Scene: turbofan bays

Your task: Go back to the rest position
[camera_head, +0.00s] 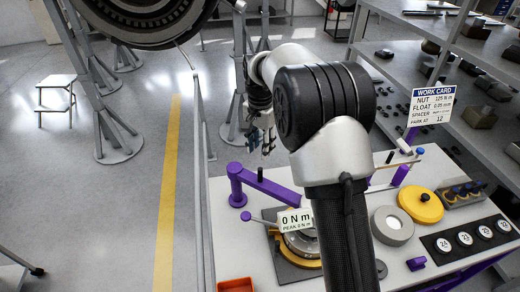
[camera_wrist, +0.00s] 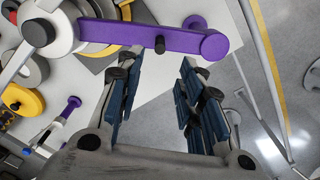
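My gripper (camera_head: 262,140) hangs in the air above the far left edge of the white workbench, left of my arm's large black joint. In the wrist view my gripper (camera_wrist: 156,72) has its two blue-padded fingers spread apart with nothing between them. A purple arm (camera_head: 262,182) with a black peg stands on the bench below it. The same purple arm (camera_wrist: 150,38) lies across the picture beyond the fingertips; I cannot tell how far away it is. The torque display (camera_head: 296,221) reads 0 N m.
The bench also carries a yellow disc (camera_head: 420,205), a grey ring (camera_head: 392,225), a numbered black strip (camera_head: 465,238) and an orange tray (camera_head: 235,285). The work card (camera_head: 432,106) stands at right before grey shelves (camera_head: 400,62). An engine (camera_head: 140,18) hangs upper left. Open floor (camera_head: 70,200) lies left.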

